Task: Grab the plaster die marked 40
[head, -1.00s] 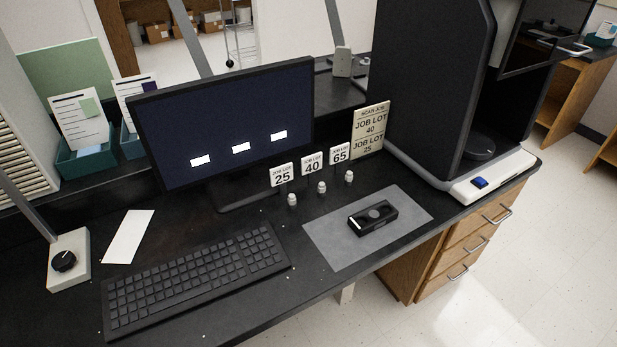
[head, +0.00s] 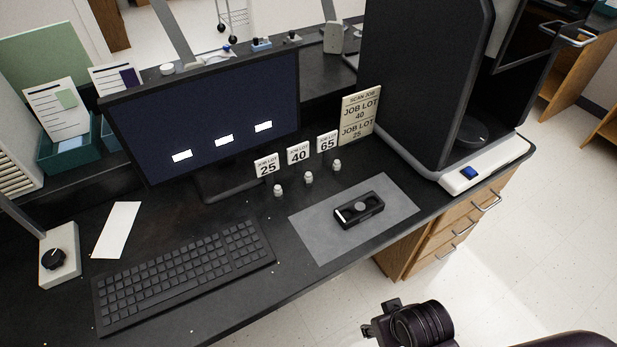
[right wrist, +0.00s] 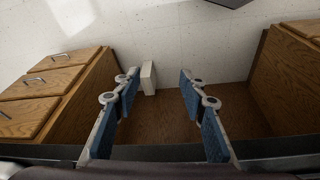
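The plaster die at the card marked 40 (head: 299,154) is a small whitish piece (head: 308,178) standing on the black bench, the middle of three in a row. Similar dies stand by the card marked 25 (head: 278,190) and by the card marked 65 (head: 337,165). In the right wrist view my right gripper (right wrist: 160,85) is open and empty, its blue-padded fingers apart, facing the floor and wooden cabinets. In the head view part of my right arm (head: 418,324) shows at the bottom right, away from the dies. My left gripper is not in view.
A black fixture (head: 359,209) lies on a grey mat (head: 320,240) in front of the dies. A monitor (head: 205,115) stands behind them, a keyboard (head: 185,275) lies front left, and a tall black machine (head: 415,90) stands right. A job sign (head: 360,117) leans behind.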

